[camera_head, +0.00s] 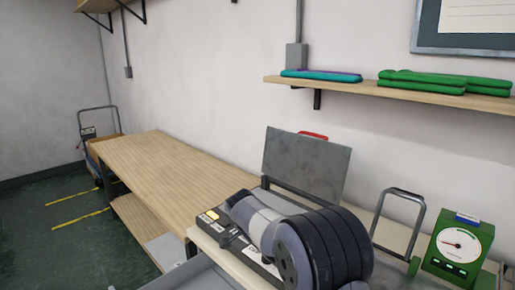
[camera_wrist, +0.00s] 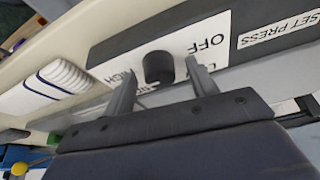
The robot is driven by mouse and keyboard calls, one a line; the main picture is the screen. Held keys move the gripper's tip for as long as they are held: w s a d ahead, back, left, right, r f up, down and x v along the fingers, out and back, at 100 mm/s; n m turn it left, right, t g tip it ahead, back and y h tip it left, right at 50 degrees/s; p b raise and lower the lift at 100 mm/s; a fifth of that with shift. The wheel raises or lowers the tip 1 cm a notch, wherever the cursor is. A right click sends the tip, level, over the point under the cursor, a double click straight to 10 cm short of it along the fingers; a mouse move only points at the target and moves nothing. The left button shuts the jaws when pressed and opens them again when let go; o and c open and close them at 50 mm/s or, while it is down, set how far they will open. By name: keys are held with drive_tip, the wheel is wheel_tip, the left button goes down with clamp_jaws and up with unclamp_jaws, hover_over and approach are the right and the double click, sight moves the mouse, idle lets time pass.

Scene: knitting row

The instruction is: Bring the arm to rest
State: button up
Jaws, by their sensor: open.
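My gripper (camera_wrist: 160,88) is open in the wrist view, its two grey fingers spread apart. I cannot tell whether a finger touches the knob. In the head view my dark, bulky arm reaches low over a machine with a hinged grey plate (camera_head: 303,165) standing up. My arm hides much of the machine there.
A long wooden bench (camera_head: 170,165) runs to the left. A green dial scale (camera_head: 457,248) stands right of my arm. A wall shelf (camera_head: 400,93) holds folded green cloths (camera_head: 440,80). A white striped roll (camera_wrist: 62,78) lies left of the knob in the wrist view.

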drive_tip(key=n+t+y, duration=0.1)
drive_tip(key=n, duration=0.3)
drive_tip(key=shift+s+d+r+p, duration=0.1)
drive_tip(key=shift+p, duration=0.3)
drive_tip(key=n+y+p, duration=0.1)
drive_tip(key=n, duration=0.1)
drive_tip(key=n+y+p, duration=0.1)
drive_tip(key=n, duration=0.1)
drive_tip(key=shift+d+n+t, duration=0.1)
drive_tip(key=shift+n+t, duration=0.2)
drive_tip(key=shift+d+n+y+p, duration=0.1)
drive_tip(key=shift+n+y+p, duration=0.7)
drive_tip(key=shift+n, duration=1.2)
drive_tip(key=shift+d+n+y, duration=0.1)
drive_tip(key=shift+n+y, duration=0.5)
drive_tip(key=shift+n, duration=1.2)
